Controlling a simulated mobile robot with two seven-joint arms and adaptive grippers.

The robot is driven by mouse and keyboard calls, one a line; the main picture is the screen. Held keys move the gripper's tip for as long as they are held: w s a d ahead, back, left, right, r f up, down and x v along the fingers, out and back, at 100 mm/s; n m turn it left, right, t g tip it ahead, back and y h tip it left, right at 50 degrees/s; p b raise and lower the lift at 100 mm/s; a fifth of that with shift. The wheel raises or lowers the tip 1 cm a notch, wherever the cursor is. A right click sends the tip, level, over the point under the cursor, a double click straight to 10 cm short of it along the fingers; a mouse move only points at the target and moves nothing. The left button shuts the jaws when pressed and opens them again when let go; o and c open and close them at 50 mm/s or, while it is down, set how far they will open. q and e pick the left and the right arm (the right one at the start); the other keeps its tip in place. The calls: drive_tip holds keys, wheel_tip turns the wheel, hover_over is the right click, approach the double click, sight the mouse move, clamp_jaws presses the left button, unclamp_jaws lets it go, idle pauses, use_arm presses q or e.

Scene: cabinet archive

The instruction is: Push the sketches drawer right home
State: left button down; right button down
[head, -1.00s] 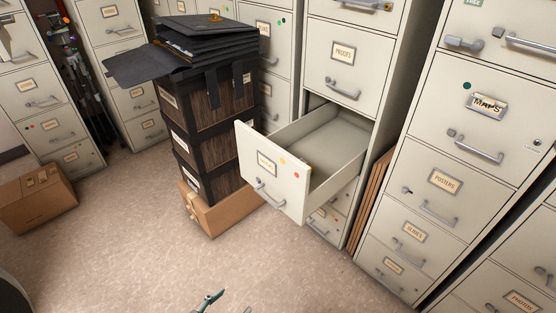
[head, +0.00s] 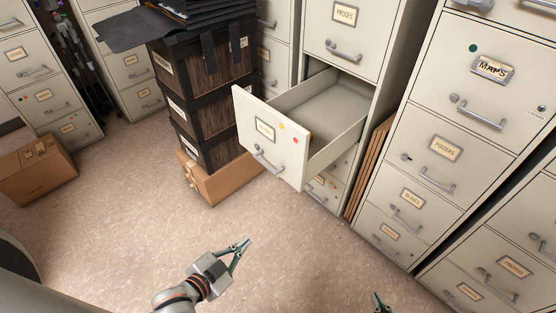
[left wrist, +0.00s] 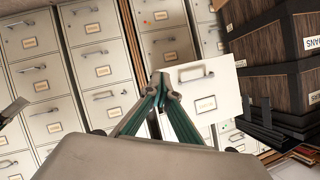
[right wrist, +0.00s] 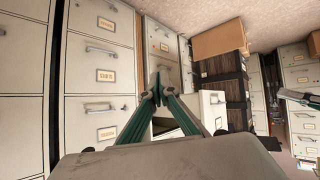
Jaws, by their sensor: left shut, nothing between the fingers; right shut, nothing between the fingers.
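One drawer (head: 270,138) stands pulled far out of the middle cabinet, below the PROOFS drawer. Its cream front has a grey handle, a label too small to read, and coloured dots. The visible inside (head: 330,105) looks empty. My left gripper (head: 242,247) is shut and empty, in front of and below the drawer front, clear of it. The drawer front also shows beyond its fingers in the left wrist view (left wrist: 205,100). My right gripper (head: 377,298) is shut and empty at the bottom edge, mostly out of the head view. The right wrist view shows the drawer front (right wrist: 213,112) partly behind a finger.
Brown boards (head: 369,165) lean between cabinets. Another cardboard box (head: 38,172) sits at far left. The floor (head: 300,235) before the drawer is clear.

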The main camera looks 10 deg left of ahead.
use_arm(q)
drive_tip(key=w+r+m+t+h+b, duration=0.1)
drive_tip(key=w+r+m+t+h, duration=0.15)
drive_tip(key=w+m, duration=0.45)
drive_tip(key=m+h+b, duration=0.1)
drive_tip(key=m+h, duration=0.2)
drive_tip(key=m, duration=0.6)
approach(288, 161)
drive_tip(key=b+x, duration=0.1)
drive_tip(key=x, duration=0.5)
drive_tip(key=shift+w+d, duration=0.25)
drive_tip(key=shift+w, duration=0.1)
use_arm(e)
drive_tip(key=shift+w+d+f, duration=0.25)
drive_tip(key=shift+w+f, duration=0.1)
drive_tip(key=shift+f, duration=0.1)
drive_tip(key=shift+w+d+f, duration=0.2)
drive_tip(key=shift+w+f, duration=0.1)
drive_tip(key=shift+f, duration=0.15)
use_arm(q)
drive_tip(key=shift+w, duration=0.1)
use_arm(e)
drive_tip(key=shift+s+f, duration=0.1)
drive_tip(key=shift+f, duration=0.05)
